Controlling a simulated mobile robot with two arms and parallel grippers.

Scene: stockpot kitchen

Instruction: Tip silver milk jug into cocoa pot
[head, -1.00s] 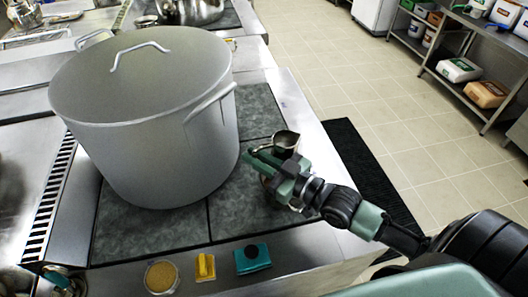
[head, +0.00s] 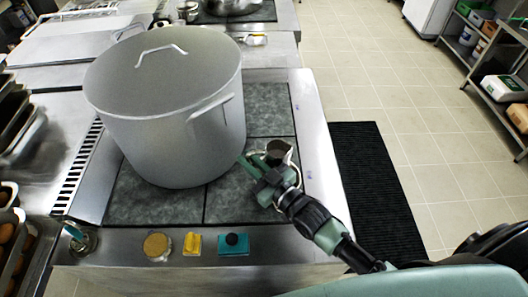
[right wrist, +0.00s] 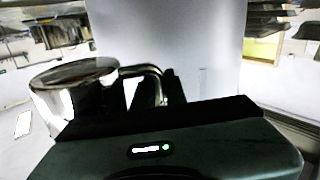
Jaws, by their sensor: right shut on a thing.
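The large grey pot (head: 175,135) stands on the dark stove plates in the head view. Its top (head: 130,85) is a plain grey surface with a bar handle (head: 160,52), which looks like a lid; no cocoa is visible. My right gripper (head: 262,170) is just right of the pot, below its rim. It is shut on the handle of the silver milk jug (head: 282,150). In the right wrist view the jug (right wrist: 75,85) looks about upright, its handle (right wrist: 148,75) at the fingers, with the pot wall (right wrist: 190,50) behind. The jug's contents are hidden. My left gripper is out of view.
A yellow-brown round item (head: 157,245), a yellow block (head: 192,243) and a teal block with a dark knob (head: 233,243) lie along the counter's near edge. A black floor mat (head: 370,190) lies right of the counter. Trays (head: 15,115) stand at left.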

